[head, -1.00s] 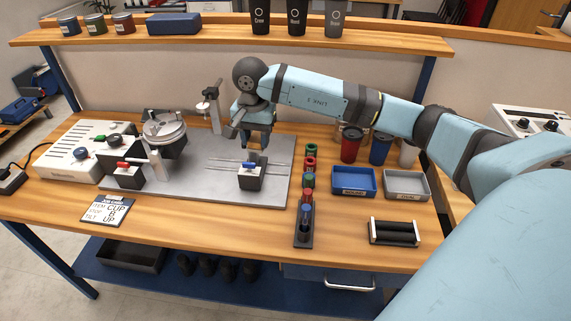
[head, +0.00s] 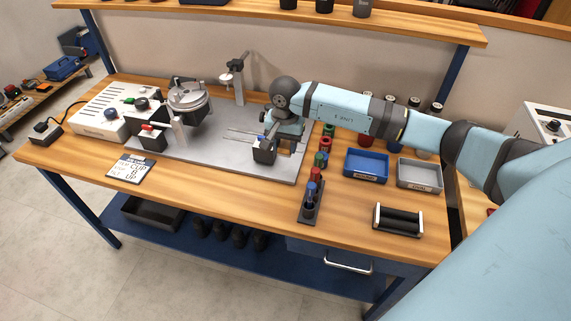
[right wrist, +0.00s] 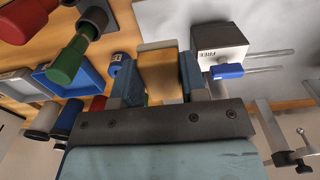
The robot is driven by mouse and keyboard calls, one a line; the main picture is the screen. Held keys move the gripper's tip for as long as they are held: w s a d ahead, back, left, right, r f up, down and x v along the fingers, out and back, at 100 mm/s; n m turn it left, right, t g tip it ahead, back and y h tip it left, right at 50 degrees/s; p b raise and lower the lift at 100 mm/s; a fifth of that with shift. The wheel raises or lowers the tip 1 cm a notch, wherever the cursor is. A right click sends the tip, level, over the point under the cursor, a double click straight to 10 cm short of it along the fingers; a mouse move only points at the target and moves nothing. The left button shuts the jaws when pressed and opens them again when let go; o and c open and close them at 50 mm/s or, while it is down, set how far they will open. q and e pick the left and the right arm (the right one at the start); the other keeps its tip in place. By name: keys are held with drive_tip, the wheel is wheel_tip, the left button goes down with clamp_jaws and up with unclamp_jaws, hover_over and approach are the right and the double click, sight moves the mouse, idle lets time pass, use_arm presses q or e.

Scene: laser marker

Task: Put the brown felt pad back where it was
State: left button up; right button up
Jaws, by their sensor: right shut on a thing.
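My right gripper (head: 285,138) is low over the right end of the grey base plate (head: 215,150), just behind and right of the black-and-white clamp block (head: 264,155) on its rails. In the right wrist view, its two blue-grey fingers (right wrist: 157,82) are shut on a tan-brown piece, which I take to be the brown felt pad (right wrist: 158,72). In the head view the gripper mostly hides the pad; I cannot tell whether it touches anything below. The clamp block with its blue lever (right wrist: 228,71) is close beside the right finger in the wrist view. My left gripper is out of view.
Blue (head: 367,166) and grey (head: 419,174) trays and a black roller (head: 398,219) are further right. The round tilting fixture (head: 188,96) is left. The front tabletop is mostly clear.

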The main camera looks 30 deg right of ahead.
sight(285, 174)
wheel_tip(285, 174, down, 9)
drive_tip(key=shift+r, duration=0.15)
idle(0.4)
drive_tip(key=shift+f, duration=0.25)
drive_tip(key=o, duration=0.6)
drive_tip(key=shift+r, duration=0.15)
